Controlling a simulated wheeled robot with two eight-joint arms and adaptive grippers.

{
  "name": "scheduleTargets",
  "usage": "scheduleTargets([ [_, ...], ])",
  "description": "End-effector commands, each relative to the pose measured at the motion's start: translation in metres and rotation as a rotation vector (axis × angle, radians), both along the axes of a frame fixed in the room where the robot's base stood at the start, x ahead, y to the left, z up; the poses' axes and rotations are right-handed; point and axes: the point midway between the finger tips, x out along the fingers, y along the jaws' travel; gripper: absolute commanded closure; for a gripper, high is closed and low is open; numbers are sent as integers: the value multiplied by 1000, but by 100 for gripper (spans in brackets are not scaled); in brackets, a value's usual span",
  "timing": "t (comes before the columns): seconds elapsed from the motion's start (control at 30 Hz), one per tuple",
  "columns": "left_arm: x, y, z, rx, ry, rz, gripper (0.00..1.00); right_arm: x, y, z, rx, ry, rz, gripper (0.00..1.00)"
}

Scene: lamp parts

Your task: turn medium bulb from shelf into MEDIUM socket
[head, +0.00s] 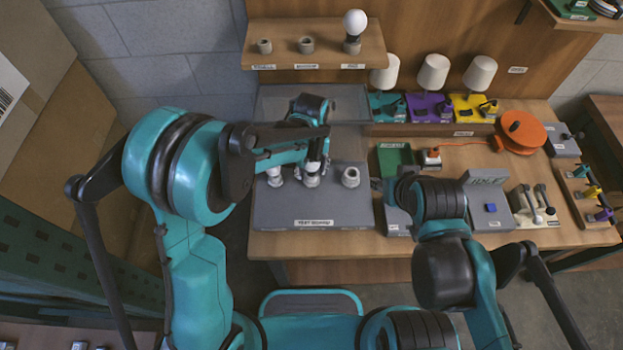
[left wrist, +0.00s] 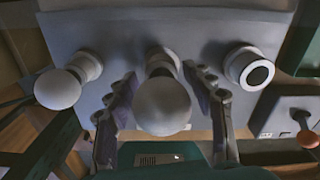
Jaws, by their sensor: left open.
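The medium bulb (left wrist: 163,106) is the middle one on the grey test board (head: 312,208). It stands at the middle socket (left wrist: 161,62); whether it is fully seated cannot be told. My left gripper (left wrist: 160,88) is open, with one finger on each side of this bulb and visible gaps. In the head view my left gripper (head: 314,164) is above the middle socket and hides part of the bulb. My right gripper (head: 384,186) is beside the board's right edge, its fingers unclear. On the shelf (head: 330,55), the middle holder (head: 305,45) is empty.
Another bulb (left wrist: 58,89) stands in the board's left socket. The right socket (left wrist: 250,68) is empty. A large white bulb (head: 354,22) stands on the shelf. Colored lamp bases (head: 428,107), an orange reel (head: 522,132) and small fixtures crowd the table's right side.

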Motion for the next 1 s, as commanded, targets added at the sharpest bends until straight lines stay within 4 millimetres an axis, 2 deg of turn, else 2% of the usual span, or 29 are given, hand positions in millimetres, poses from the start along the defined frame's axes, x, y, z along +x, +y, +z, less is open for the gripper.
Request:
scheduleTargets([
  [0.1, 0, 0, 0, 0, 0, 124, 48, 0, 0, -3, 0, 0, 0, 60],
  [0.27, 0, 0, 0, 0, 0, 213, 48, 0, 0, -5, 0, 0, 0, 60],
  [0.5, -1, 0, -1, 0, 1, 590, 48, 0, 0, -12, 0, 0, 0, 60],
  [0.6, -1, 0, 0, 0, 0, 707, 48, 0, 0, -14, 0, 0, 0, 60],
  [0.77, -1, 0, 0, 0, 0, 795, 48, 0, 0, -14, 0, 0, 0, 60],
  [1.0, -2, 0, -1, 0, 0, 1159, 48, 0, 0, -21, 0, 0, 0, 60],
])
